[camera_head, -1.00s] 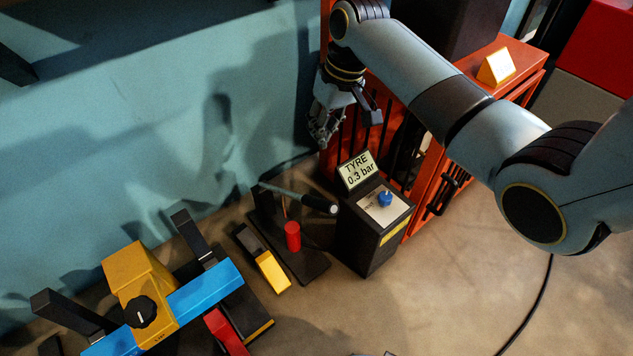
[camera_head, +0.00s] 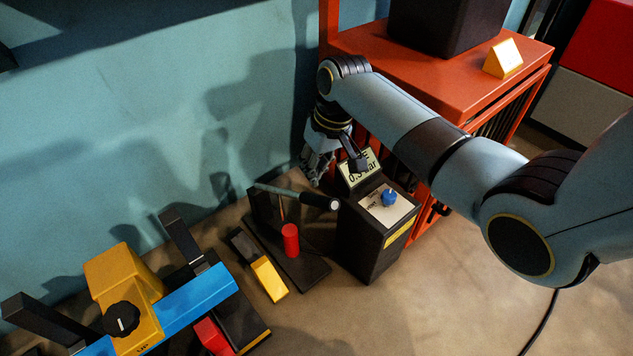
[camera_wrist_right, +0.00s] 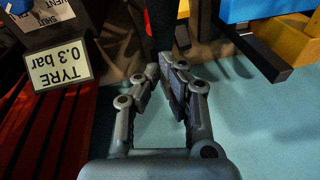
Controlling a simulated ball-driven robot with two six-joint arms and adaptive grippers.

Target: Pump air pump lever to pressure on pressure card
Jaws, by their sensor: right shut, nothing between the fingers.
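The air pump (camera_head: 290,240) stands on the floor with a red cylinder on a dark base. Its lever (camera_head: 290,195) is a thin rod slanting down to the right, ending in a dark grip with a pale tip. The pressure card (camera_head: 352,182) sits on a black box and is partly covered by my right gripper in the head view; in the right wrist view the card (camera_wrist_right: 58,66) reads TYRE 0.3 bar. My right gripper (camera_head: 314,178) is shut and empty, just above and behind the lever grip, apart from it as far as I can tell. My left gripper is not in view.
The black box (camera_head: 368,245) with a blue knob (camera_head: 390,197) stands right of the pump. An orange shelf unit (camera_head: 455,85) is behind it. A yellow and black block (camera_head: 268,278) and a blue and yellow device (camera_head: 195,292) lie left. Open floor lies at front right.

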